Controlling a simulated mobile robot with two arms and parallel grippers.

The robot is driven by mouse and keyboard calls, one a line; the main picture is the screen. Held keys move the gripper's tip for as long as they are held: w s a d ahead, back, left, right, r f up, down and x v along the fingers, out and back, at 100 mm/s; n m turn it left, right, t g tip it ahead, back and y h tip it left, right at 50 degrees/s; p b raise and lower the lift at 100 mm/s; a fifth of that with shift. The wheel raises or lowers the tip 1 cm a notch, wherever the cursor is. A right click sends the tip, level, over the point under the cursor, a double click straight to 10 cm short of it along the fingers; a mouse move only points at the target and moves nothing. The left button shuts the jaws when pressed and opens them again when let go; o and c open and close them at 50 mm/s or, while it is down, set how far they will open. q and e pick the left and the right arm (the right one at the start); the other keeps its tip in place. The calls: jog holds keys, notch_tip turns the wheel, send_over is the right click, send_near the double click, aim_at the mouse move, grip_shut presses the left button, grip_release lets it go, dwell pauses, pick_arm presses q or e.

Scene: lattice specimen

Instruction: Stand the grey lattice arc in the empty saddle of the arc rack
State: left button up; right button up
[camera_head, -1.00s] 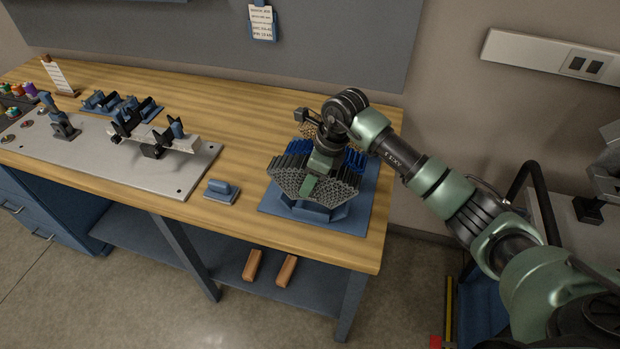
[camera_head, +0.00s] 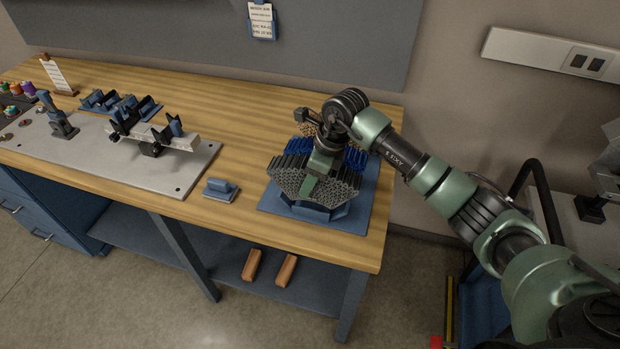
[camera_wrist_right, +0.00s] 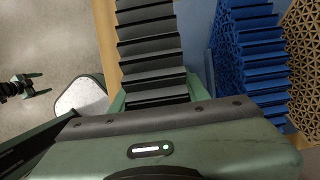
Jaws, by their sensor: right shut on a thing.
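The grey lattice arc (camera_head: 285,179) is upright at the front of the blue arc rack (camera_head: 361,207) in the head view. My right gripper (camera_head: 311,183) reaches down from above and is shut on its middle. In the right wrist view the arc's ribbed grey top (camera_wrist_right: 150,45) lies between the fingers (camera_wrist_right: 158,92). Just behind it stand a blue lattice arc (camera_head: 354,160) and a tan lattice arc (camera_head: 308,129). The saddle under the grey arc is largely hidden, so I cannot tell whether it is seated. My left gripper (camera_wrist_right: 38,84) appears small in the wrist view, fingers apart and empty.
A small blue block with a handle (camera_head: 221,190) sits left of the rack on the wooden bench (camera_head: 240,132). Farther left, a grey plate (camera_head: 196,171) bears a fixture. The bench between plate and rack is mostly clear.

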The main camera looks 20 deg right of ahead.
jog(key=shift+f+b, duration=0.55)
jog(key=shift+f, duration=0.1)
jog(key=shift+f+b, duration=0.3)
jog(key=shift+f, duration=0.05)
jog(key=shift+f+b, duration=0.85)
jog(key=shift+f, duration=0.15)
jog(key=shift+r, duration=0.1)
jog(key=o, duration=1.8)
